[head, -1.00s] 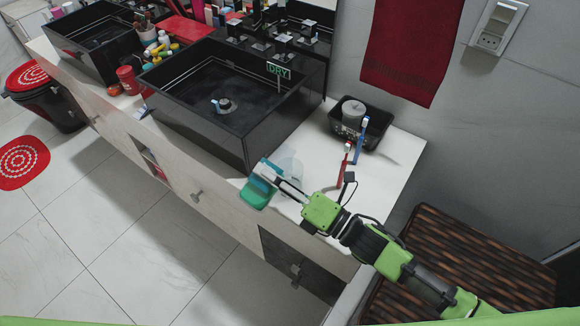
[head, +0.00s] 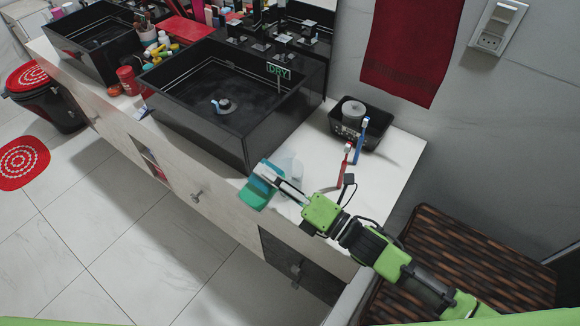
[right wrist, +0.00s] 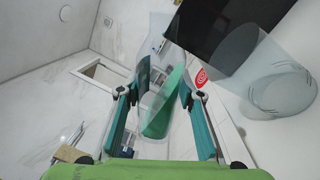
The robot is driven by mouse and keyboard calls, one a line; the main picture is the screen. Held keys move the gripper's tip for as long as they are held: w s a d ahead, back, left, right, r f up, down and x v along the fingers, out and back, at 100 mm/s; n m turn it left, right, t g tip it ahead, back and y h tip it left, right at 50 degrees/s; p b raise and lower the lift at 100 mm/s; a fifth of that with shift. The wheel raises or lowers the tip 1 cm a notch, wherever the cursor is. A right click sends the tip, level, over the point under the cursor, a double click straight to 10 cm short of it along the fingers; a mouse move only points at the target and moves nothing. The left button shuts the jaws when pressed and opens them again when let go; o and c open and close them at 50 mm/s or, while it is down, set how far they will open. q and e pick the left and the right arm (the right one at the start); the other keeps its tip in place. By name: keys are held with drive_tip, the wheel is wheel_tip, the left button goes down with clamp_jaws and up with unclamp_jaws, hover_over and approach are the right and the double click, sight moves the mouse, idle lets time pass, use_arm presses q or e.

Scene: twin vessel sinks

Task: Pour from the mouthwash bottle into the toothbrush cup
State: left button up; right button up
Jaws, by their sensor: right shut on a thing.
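My right gripper (head: 268,180) is shut on the mouthwash bottle (head: 254,195), which is clear with teal-green liquid. It holds the bottle tilted at the counter's front edge. In the right wrist view the bottle (right wrist: 160,112) is between the two fingers (right wrist: 160,105), and the green liquid lies slanted inside. A clear, empty-looking cup (head: 291,164) stands on the counter just behind the gripper, partly hidden by it. The cup also shows large in the right wrist view (right wrist: 245,68), close beside the bottle. No stream of liquid can be made out. My left gripper is out of view.
A black sink (head: 205,140) stands left of the cup. Right of the cup are a red toothbrush (head: 344,166), a blue toothbrush (head: 360,140) and a black basket (head: 376,128) with a grey roll. The white counter's right end (head: 395,165) is clear.

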drive_tip(key=shift+s+a+f+m+t, duration=0.1)
drive_tip(key=shift+m+t, duration=0.05)
drive_tip(key=shift+m, duration=0.65)
drive_tip(key=shift+s+a+f+m+t, duration=0.1)
drive_tip(key=shift+m+t, duration=0.05)
drive_tip(key=shift+m, duration=0.65)
idle(2.5)
drive_tip(key=shift+r+m+h+p, duration=0.3)
drive_tip(key=shift+r+m+p, duration=0.2)
drive_tip(key=shift+m+p, duration=0.3)
idle(2.4)
drive_tip(key=shift+f+n+b, duration=0.6)
drive_tip(key=shift+f+b, duration=0.25)
drive_tip(key=shift+b, duration=0.1)
drive_tip(key=n, duration=0.1)
drive_tip(key=r+n, duration=0.1)
drive_tip(key=shift+w+d+n, duration=0.15)
drive_tip(key=shift+d+n, duration=0.05)
drive_tip(key=shift+n, duration=0.1)
drive_tip(key=shift+w+r+n, duration=0.1)
drive_tip(key=shift+n, duration=0.4)
